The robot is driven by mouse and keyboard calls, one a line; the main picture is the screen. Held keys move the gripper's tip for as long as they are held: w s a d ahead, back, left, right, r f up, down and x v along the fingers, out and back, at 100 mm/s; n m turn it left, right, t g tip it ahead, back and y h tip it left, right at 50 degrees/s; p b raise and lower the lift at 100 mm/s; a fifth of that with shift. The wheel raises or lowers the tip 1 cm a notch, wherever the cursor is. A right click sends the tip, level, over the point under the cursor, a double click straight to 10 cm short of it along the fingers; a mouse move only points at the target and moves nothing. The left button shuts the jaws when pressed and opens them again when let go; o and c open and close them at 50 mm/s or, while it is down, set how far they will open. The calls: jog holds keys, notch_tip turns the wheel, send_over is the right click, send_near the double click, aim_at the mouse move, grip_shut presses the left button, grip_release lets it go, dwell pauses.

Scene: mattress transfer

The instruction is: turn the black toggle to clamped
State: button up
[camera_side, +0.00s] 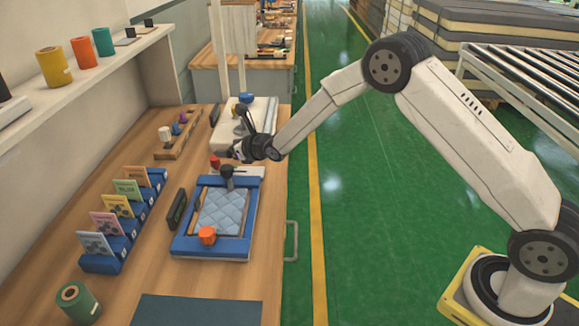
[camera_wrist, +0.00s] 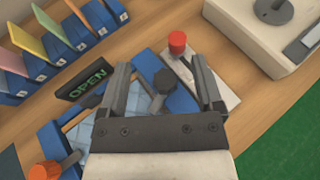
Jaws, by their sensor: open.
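The black toggle (camera_side: 227,172) stands at the far edge of a blue frame (camera_side: 245,245) that holds a light-blue quilted pad (camera_side: 222,212). In the wrist view the toggle's dark knob (camera_wrist: 163,78) and grey stem show between my fingers, with gaps on both sides. My gripper (camera_wrist: 158,64) is open and empty above it. In the side view my gripper (camera_side: 238,152) is just beyond the toggle, and its fingers are hard to make out. A dark display (camera_wrist: 85,82) beside the frame reads OPEN.
A red knob (camera_wrist: 177,42) stands on a pale plate close to my fingertips. An orange knob (camera_side: 207,235) is on the frame's near edge. Blue card holders (camera_side: 103,262) stand left, and a white machine (camera_side: 258,115) stands behind.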

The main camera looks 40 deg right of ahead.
aim_at(230, 168)
jog(key=d+f+n+y, duration=0.1)
jog(key=s+d+f+n+g+y, duration=0.1)
jog(key=s+d+f+n+y, duration=0.1)
jog(key=f, duration=0.1)
jog(key=shift+s+n+y, duration=0.1)
jog(key=shift+n+y, duration=0.2)
jog(key=shift+y, duration=0.1)
jog(key=shift+s+d+f+n+g+y, duration=0.2)
jog(key=shift+s+f+n+g+y, duration=0.2)
jog(key=shift+s+f+g+y, duration=0.15)
jog(key=shift+x, duration=3.85)
